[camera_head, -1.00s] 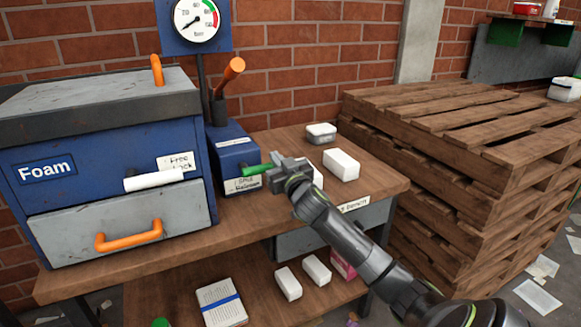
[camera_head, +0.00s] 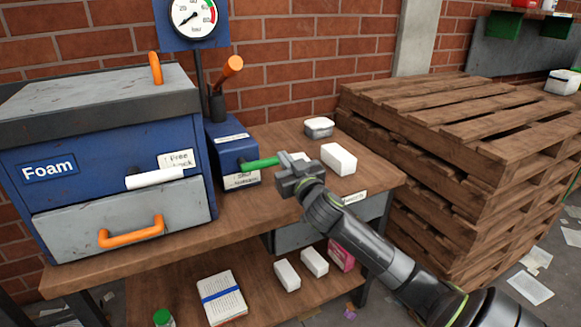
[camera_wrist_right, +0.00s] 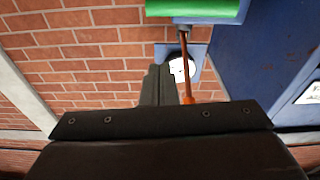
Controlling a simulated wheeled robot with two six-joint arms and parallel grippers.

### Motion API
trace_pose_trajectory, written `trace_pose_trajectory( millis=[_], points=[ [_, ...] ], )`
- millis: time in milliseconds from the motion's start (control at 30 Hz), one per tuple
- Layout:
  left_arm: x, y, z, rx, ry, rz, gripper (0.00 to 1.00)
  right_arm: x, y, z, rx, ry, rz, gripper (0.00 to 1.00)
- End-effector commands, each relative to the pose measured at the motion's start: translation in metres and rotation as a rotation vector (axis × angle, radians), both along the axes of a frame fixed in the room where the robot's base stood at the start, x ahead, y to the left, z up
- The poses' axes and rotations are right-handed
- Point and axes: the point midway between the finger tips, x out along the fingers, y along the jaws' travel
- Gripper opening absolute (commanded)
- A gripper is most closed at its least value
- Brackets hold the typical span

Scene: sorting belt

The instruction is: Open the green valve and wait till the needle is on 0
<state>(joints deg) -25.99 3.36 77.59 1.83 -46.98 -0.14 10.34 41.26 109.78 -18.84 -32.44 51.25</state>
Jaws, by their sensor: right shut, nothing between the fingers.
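The green valve handle (camera_head: 260,163) sticks out to the right from the front of a small blue box (camera_head: 228,140) on the bench. In the right wrist view the green handle (camera_wrist_right: 195,8) fills part of the top edge. My right gripper (camera_head: 284,160) is shut and empty, close to the handle's free end; I cannot tell whether they touch. Its fingers (camera_wrist_right: 158,85) show dark in the right wrist view. The round gauge (camera_head: 194,15) above the box has a dark needle pointing to the lower left; its exact reading is too small to tell. My left gripper is out of view.
The blue Foam machine (camera_head: 110,140) with a white handle (camera_head: 154,179) and orange drawer handle (camera_head: 130,232) stands left. An orange lever (camera_head: 228,75) rises behind the valve box. Stacked pallets (camera_head: 440,150) stand right.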

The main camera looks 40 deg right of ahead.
Motion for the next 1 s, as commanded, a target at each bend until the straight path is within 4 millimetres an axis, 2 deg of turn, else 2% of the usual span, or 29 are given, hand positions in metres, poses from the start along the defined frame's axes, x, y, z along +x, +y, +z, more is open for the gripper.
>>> trace_pose_trajectory(
  millis=[100, 267, 867, 967, 1000],
  points=[
    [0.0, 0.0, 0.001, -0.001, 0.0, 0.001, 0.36, -0.015, 0.003, -0.003, -0.002, 0.002, 0.001, 0.0],
    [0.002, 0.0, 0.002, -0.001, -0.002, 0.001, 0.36, -0.026, 0.006, -0.004, 0.0, 0.001, 0.0, 0.0],
    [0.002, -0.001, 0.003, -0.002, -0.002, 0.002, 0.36, -0.027, 0.006, -0.004, 0.0, 0.0, 0.0, 0.0],
    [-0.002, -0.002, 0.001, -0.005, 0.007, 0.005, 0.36, -0.03, 0.007, -0.01, 0.004, 0.015, -0.007, 0.0],
    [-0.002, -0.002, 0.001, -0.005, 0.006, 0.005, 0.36, -0.034, 0.008, -0.018, 0.009, 0.035, -0.017, 0.0]
  ],
)
